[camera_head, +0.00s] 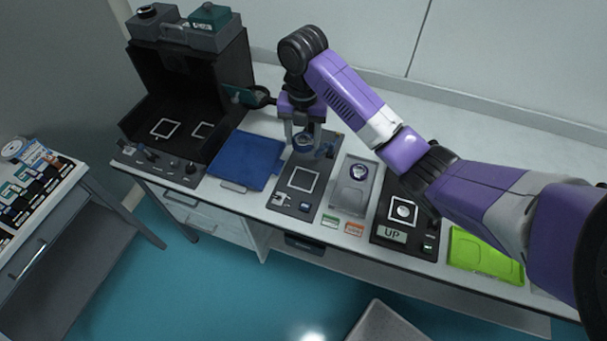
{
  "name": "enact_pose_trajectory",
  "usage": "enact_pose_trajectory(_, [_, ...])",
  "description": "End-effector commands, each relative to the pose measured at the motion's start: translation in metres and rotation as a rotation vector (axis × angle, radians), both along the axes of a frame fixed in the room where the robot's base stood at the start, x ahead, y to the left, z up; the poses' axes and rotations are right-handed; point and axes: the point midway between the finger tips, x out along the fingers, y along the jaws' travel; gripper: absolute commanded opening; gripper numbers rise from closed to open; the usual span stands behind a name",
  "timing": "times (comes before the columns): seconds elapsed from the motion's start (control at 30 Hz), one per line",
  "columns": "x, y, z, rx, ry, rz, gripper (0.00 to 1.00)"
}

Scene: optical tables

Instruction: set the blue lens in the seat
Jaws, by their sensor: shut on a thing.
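My gripper (303,141) points down over the back part of a dark board (291,207) on the table. Its fingers are shut on a small round piece with a bluish look, which I take to be the blue lens (304,144). The picture is too small to tell whether the piece hangs free or touches something below it. A seat under it cannot be made out; the gripper and the piece cover that spot. The board has a white square outline (303,180) in front of the gripper. A small blue part (328,151) shows just right of the fingers.
A blue mat (246,160) lies left of the board, beside an open black enclosure (190,85). My arm spans the right side.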

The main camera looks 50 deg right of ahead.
Motion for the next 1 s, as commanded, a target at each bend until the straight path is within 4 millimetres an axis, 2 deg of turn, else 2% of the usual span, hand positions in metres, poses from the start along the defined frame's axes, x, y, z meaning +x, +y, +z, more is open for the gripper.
enact_pose_trajectory(0.2, [-0.001, 0.003, -0.027, 0.004, 0.003, 0.0, 0.11])
enact_pose_trajectory(0.5, [0.0, 0.0, -0.092, -0.001, 0.001, -0.001, 0.11])
enact_pose_trajectory(0.57, [-0.001, 0.0, -0.094, 0.0, 0.002, -0.002, 0.11])
enact_pose_trajectory(0.7, [-0.001, -0.001, -0.114, -0.001, 0.002, -0.003, 0.11])
enact_pose_trajectory(0.87, [0.0, -0.001, -0.125, -0.002, 0.0, -0.002, 0.11])
enact_pose_trajectory(1.0, [-0.001, -0.001, -0.143, -0.001, 0.003, -0.002, 0.11])
